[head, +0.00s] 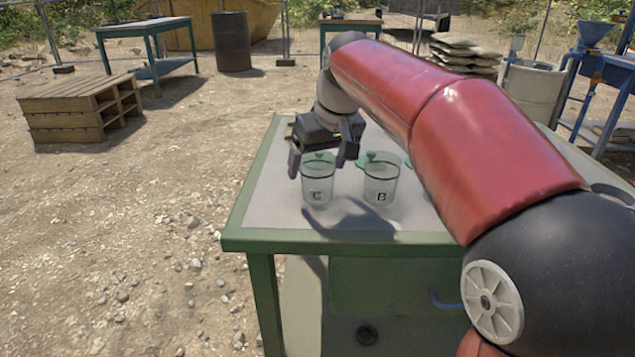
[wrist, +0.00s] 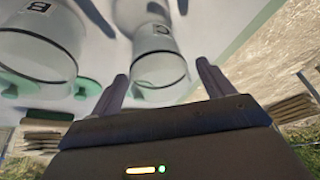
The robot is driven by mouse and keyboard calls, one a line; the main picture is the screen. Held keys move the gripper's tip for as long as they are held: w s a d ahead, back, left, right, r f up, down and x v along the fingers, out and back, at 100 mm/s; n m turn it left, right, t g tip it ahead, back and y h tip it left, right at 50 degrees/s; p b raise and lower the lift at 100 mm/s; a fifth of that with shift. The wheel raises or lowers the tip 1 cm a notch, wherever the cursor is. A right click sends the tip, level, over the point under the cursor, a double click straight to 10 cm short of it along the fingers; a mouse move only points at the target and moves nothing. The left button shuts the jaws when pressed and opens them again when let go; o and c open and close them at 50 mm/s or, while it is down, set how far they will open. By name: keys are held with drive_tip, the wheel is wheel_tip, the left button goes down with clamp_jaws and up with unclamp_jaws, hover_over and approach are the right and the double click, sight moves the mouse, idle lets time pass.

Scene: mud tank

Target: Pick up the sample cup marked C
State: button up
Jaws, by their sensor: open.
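The clear cup marked C (head: 317,186) stands upright on the table, its dark rim band and black letter label showing. It also shows in the wrist view (wrist: 158,64), its rim facing my gripper and lying between the two finger lines. A second clear cup marked B (head: 381,187) stands to its right; in the wrist view this cup (wrist: 40,52) is at the upper left. My gripper (head: 319,161) is open at cup C's far upper side, with a finger to either side of the cup. Nothing is held. I cannot tell whether a finger touches the cup.
The pale tabletop with a green edge (head: 330,237) has bare room left of cup C. Green flat pieces (wrist: 88,86) lie behind the cups. My arm hides the table's right part. A wooden pallet stack (head: 70,110) stands off on the ground.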

drive_tip(key=shift+w+a+f, duration=0.15)
drive_tip(key=shift+f, duration=0.45)
drive_tip(key=c, duration=1)
drive_tip(key=shift+r, duration=0.15)
drive_tip(key=shift+c, duration=0.2)
